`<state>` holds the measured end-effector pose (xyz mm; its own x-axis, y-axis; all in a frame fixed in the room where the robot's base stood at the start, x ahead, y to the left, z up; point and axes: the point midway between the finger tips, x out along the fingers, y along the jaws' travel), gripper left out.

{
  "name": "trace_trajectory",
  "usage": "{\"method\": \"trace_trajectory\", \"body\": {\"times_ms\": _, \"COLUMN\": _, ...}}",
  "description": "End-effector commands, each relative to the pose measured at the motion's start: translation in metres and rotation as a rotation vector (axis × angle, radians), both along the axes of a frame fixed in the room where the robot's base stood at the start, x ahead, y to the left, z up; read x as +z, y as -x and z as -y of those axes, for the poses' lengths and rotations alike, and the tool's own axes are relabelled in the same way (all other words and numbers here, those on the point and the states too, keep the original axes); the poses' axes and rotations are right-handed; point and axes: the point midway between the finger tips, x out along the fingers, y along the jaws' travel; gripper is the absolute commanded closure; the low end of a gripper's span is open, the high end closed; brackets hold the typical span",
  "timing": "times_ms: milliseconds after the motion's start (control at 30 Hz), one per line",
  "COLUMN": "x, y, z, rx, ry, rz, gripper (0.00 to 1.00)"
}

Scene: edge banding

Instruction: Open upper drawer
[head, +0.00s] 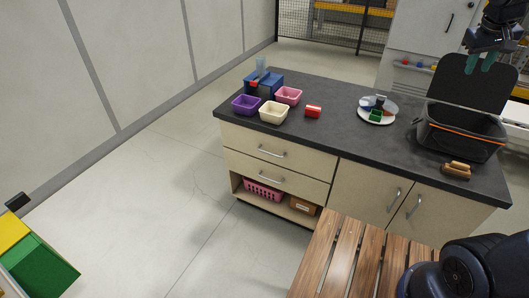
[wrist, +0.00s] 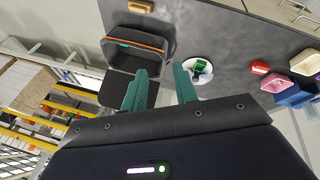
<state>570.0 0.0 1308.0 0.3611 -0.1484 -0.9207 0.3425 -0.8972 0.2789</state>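The upper drawer (head: 254,146) is the top light-wood front at the left of the counter unit, with a silver bar handle (head: 272,154). It is closed. A second closed drawer (head: 277,178) with a like handle lies below it. My gripper (head: 484,62) is at the top right of the head view, high above the counter's right end, near the raised lid of a black case and far from the drawer. In the wrist view its two green fingers (wrist: 161,88) are apart with nothing between them.
The dark countertop (head: 330,120) carries purple, cream and pink bins, a blue box, a red item, a white plate (head: 377,110) and an open black case (head: 460,132). A slatted wooden bench (head: 342,262) stands in front of the cupboard doors. The floor left of the drawers is clear.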

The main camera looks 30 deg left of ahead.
Motion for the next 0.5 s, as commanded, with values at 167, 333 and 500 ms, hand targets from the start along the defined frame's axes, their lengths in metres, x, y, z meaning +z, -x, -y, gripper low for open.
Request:
{"method": "trace_trajectory", "body": {"times_ms": 167, "x": -0.002, "y": -0.039, "z": -0.046, "rx": 0.083, "ry": 0.086, "rz": 0.014, "gripper": 0.71}}
{"method": "trace_trajectory", "body": {"times_ms": 333, "x": -0.005, "y": -0.071, "z": -0.096, "rx": 0.161, "ry": 0.171, "rz": 0.043, "gripper": 0.71}}
{"method": "trace_trajectory", "body": {"times_ms": 500, "x": -0.009, "y": -0.095, "z": -0.153, "rx": 0.241, "ry": 0.260, "rz": 0.086, "gripper": 0.71}}
